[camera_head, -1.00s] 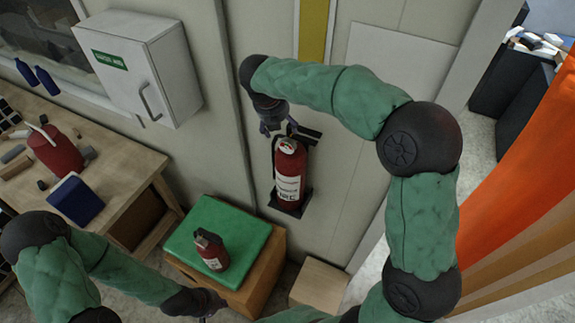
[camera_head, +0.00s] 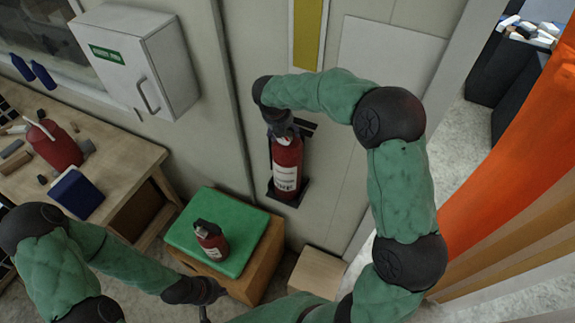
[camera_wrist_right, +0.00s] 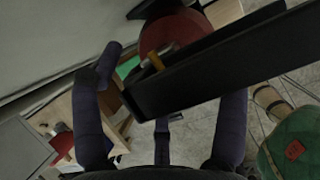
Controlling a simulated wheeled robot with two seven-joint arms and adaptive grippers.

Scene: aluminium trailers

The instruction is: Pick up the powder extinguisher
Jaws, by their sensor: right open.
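A large red extinguisher with a white label (camera_head: 286,168) stands upright in a dark wall bracket (camera_head: 275,192). Which one is the powder type I cannot read. My right gripper (camera_head: 283,130) is over the top of the wall extinguisher, its fingers open around the head area. In the right wrist view its spread dark fingers (camera_wrist_right: 172,75) flank a black bar and the red body (camera_wrist_right: 172,28); contact is unclear. My left gripper (camera_head: 206,306) is low, near the box's front; its fingers are unclear.
A green pad (camera_head: 190,235) tops the wooden box (camera_head: 262,262). A white cabinet (camera_head: 135,65) hangs on the wall. A wooden table (camera_head: 110,165) at left holds a red can (camera_head: 57,148) and a blue box (camera_head: 76,194). An orange curtain (camera_head: 520,160) hangs at right.

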